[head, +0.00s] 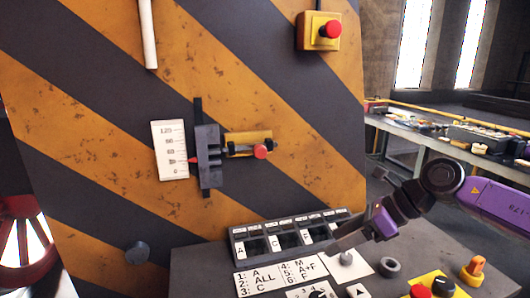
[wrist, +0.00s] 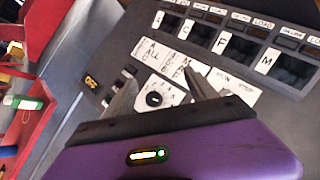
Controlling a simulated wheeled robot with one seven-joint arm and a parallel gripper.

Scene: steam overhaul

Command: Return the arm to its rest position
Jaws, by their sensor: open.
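My gripper (head: 345,240) is at the lower right in the head view, above the slanted control panel (head: 200,262), at the end of my purple and black arm. In the wrist view its two dark fingers stand apart with nothing between them (wrist: 160,76). Below the fingers are a white dial plate with a black knob (wrist: 154,99) and the lettered labels. Whether the fingertips touch the panel cannot be told.
A striped wall (head: 90,120) carries a red button on a yellow box (head: 330,30) and a slider with a scale (head: 170,150). A panel edge has knobs (head: 443,286). A cluttered bench (head: 450,140) stands behind at right. Red shelving (wrist: 50,25) shows in the wrist view.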

